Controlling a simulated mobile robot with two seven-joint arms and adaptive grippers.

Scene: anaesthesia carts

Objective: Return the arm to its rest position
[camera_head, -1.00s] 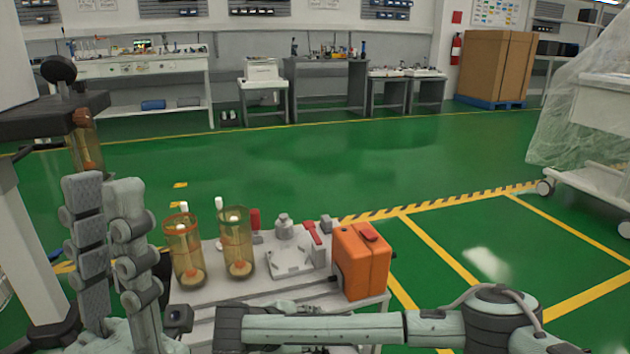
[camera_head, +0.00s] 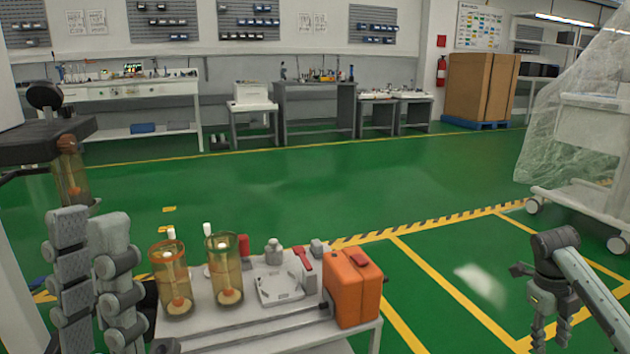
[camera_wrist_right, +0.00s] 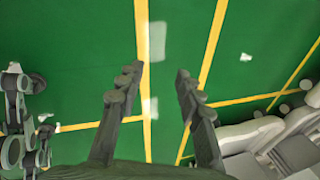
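My right arm (camera_head: 592,290) comes in from the right edge of the head view. Its gripper (camera_head: 551,340) points down over the green floor, with two separate fingers and nothing between them. In the right wrist view the gripper (camera_wrist_right: 157,72) has its fingers spread wide, with only floor and yellow lines between. My left gripper (camera_head: 89,215) stands upright at the lower left of the head view. Its two fingers are side by side with a narrow gap, and no object shows between them.
A small cart (camera_head: 270,322) at the bottom centre bears an orange box (camera_head: 352,288), two amber cylinders (camera_head: 172,280) (camera_head: 225,270) and a grey device (camera_head: 279,285). A plastic-covered cart (camera_head: 575,200) stands at right. Open floor (camera_head: 300,190) lies between the cart and the benches.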

